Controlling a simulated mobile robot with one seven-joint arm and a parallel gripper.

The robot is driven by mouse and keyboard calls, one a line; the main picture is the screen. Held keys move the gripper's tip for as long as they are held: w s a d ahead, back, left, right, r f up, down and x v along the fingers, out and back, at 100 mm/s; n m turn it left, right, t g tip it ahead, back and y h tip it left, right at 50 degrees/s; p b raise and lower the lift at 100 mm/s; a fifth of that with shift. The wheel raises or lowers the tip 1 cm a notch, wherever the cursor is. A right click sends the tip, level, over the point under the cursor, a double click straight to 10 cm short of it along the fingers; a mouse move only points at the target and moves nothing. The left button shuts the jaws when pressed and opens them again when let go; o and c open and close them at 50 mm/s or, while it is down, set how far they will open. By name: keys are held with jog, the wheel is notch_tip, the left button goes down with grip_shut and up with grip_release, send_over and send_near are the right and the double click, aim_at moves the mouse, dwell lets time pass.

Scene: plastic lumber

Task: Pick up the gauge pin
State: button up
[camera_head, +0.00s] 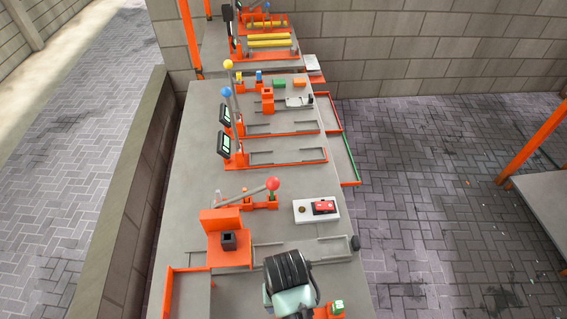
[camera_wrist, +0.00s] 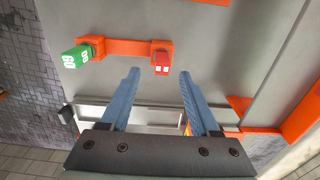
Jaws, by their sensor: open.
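In the wrist view, a small red block with white marks (camera_wrist: 162,62) sits at one end of an orange holder (camera_wrist: 124,47). A green block with white digits (camera_wrist: 76,57) sits at the other end. These look like gauge pin heads; I cannot tell which is the task's pin. My gripper (camera_wrist: 159,74) is open, its two blue fingers apart and empty. The red block shows between and just past the fingertips; contact is not visible. In the head view the green block (camera_head: 338,305) shows at the bottom right; my arm hides the red one and the fingertips.
A grey bench (camera_head: 180,235) carries orange fixtures. Near my arm are an orange stand with a dark square socket (camera_head: 229,240), a red-ball lever (camera_head: 272,184) and a white tray with a red item (camera_head: 302,213). Two display stations (camera_head: 224,145) stand farther back.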

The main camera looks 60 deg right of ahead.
jog(key=shift+a+f+p, duration=0.15)
jog(key=shift+f+p, duration=0.3)
jog(key=shift+f, duration=1.85)
jog(key=shift+c, duration=0.3)
grip_shut()
